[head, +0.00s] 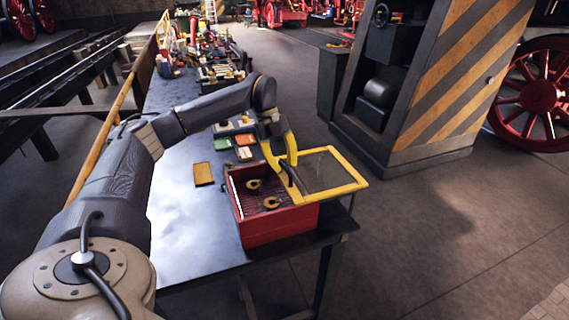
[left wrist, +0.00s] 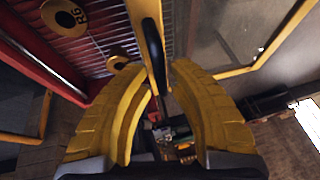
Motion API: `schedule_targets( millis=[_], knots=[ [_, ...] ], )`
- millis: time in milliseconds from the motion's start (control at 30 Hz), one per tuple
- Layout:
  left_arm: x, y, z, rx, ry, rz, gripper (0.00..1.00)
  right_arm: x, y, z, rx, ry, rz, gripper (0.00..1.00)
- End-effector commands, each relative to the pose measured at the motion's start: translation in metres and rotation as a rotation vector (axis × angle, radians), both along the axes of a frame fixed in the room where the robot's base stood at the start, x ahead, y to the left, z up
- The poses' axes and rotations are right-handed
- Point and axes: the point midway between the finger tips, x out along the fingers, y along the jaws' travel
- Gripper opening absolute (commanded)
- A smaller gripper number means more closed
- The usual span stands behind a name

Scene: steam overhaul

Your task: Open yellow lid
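The red box (head: 275,222) stands on the near end of the dark table. Its yellow-framed lid (head: 345,187) with a clear panel is swung out to the right, so the inside shows. The lid's frame also shows in the left wrist view (left wrist: 238,72). A black handle (left wrist: 154,55) sits on the lid's frame. My left gripper (head: 286,168) has its yellow fingers at this handle. In the left wrist view the fingertips (left wrist: 163,72) are partly apart, with the handle between or just beyond them; a firm hold does not show. My right gripper is not in view.
Two brass round pieces (head: 270,202) lie in the box on a ribbed floor. A yellow tray (head: 203,174) and small coloured blocks lie behind it on the table (head: 190,235). A striped machine (head: 450,80) stands at the back right. The floor right of the table is clear.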

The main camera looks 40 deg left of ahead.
Motion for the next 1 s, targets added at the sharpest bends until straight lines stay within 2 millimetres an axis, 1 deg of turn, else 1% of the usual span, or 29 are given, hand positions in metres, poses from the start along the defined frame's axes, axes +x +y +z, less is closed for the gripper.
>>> schedule_targets(
  millis=[33, 100, 367, 467, 567, 800, 1000],
  knots=[
    [0.0, 0.0, 0.001, 0.0, -0.002, 0.001, 0.26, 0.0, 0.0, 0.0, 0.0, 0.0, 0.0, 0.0],
    [0.001, 0.0, 0.002, 0.0, -0.004, 0.001, 0.34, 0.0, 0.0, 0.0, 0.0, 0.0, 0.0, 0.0],
    [0.001, 0.001, 0.003, -0.001, -0.006, 0.002, 0.34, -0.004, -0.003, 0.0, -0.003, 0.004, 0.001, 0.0],
    [0.002, 0.003, 0.007, 0.0, -0.008, 0.003, 0.34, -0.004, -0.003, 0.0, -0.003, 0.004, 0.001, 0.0],
    [0.003, 0.007, 0.017, 0.001, -0.009, 0.003, 0.34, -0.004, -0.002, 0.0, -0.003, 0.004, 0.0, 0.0],
    [0.005, 0.024, 0.053, 0.001, -0.011, 0.004, 0.34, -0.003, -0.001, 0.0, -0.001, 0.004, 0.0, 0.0],
    [0.005, 0.037, 0.081, 0.0, -0.007, 0.003, 0.34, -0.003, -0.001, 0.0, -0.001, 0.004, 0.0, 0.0]
  ],
)
